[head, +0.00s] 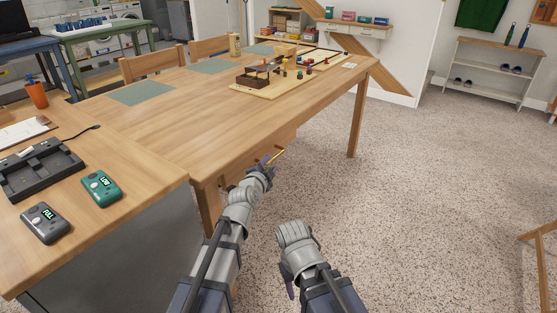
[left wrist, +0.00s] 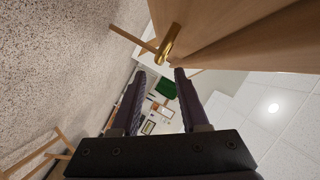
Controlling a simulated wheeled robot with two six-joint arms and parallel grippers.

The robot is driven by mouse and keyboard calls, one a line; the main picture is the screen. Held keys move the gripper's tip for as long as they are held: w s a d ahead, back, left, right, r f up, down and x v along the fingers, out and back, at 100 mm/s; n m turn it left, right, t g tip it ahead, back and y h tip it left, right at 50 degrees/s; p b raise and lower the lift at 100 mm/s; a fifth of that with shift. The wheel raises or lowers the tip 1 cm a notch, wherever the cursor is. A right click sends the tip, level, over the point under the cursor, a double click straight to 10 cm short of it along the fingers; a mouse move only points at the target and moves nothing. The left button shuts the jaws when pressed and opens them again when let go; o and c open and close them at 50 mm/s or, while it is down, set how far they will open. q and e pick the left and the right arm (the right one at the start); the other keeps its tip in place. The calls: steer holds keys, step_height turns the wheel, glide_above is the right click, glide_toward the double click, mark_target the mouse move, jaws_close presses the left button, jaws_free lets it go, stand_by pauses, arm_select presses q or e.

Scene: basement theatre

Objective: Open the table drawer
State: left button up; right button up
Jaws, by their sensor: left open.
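The wooden table (head: 215,115) fills the middle of the head view. Its drawer front (head: 284,139) is tucked under the near edge of the top, mostly hidden by the overhang, and I cannot tell whether it stands out at all. A brass handle (head: 278,154) projects from it; it also shows in the left wrist view (left wrist: 170,42). My left gripper (head: 267,162) is at the handle. In the left wrist view its two dark fingers (left wrist: 160,73) are apart, with the handle just beyond the tips, not clamped. My right gripper (head: 289,287) hangs low, its jaws unclear.
A table leg (head: 357,118) stands right of the drawer. On top are a game board (head: 270,85), a tray (head: 318,60) and a green mat (head: 140,93). A desk with handheld devices (head: 101,188) adjoins at left. The carpet (head: 430,190) at right is clear.

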mark_target(276, 156)
arm_select(q)
steer(key=b+x, duration=0.1)
steer(key=x, duration=0.6)
steer(key=shift+w+f, duration=0.1)
steer(key=shift+c, duration=0.3)
jaws_close()
stand_by(0.9)
